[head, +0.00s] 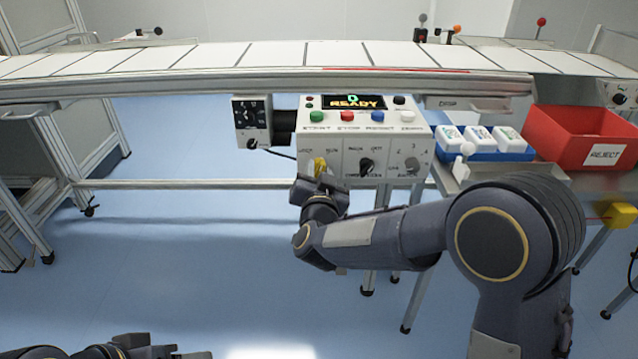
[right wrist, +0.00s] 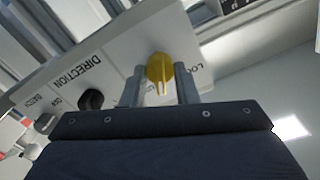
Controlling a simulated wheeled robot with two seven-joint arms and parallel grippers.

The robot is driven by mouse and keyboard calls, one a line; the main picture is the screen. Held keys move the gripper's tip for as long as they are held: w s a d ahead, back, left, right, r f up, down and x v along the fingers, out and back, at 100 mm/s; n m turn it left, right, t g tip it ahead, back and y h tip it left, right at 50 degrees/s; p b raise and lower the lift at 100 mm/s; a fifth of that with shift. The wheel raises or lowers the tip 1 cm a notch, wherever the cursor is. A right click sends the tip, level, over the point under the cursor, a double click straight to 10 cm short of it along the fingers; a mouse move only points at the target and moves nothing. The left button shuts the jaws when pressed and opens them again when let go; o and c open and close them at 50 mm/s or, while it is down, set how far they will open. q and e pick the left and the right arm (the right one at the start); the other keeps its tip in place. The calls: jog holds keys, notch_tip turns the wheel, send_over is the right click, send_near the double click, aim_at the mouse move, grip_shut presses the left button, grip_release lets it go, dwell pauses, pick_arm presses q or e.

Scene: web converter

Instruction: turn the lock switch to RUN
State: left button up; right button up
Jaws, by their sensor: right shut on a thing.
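The yellow lock switch (head: 320,166) is on the left of the white control box's front panel (head: 341,163), with small lettering above it on both sides. In the right wrist view the yellow switch (right wrist: 160,70) sits between the two fingers of my right gripper (right wrist: 160,88), which is shut on it. The panel is upside down there, and part of the lock label shows beside the switch. In the head view my right gripper (head: 320,182) covers the lower part of the switch. I cannot tell which label the switch points to. My left arm shows only in part at the bottom left.
A black direction knob (head: 367,166) and a grey knob (head: 412,165) are to the right of the switch. Coloured buttons and a READY display (head: 354,102) are on top. The conveyor (head: 280,56) runs behind. A red reject bin (head: 582,133) stands right.

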jog(key=shift+m+b, duration=1.6)
jog(key=shift+m, duration=0.6)
jog(key=o, duration=1)
jog(key=shift+s, duration=0.1)
jog(key=shift+s+p, duration=0.75)
jog(key=shift+s, duration=3.05)
jog(key=shift+d, duration=0.1)
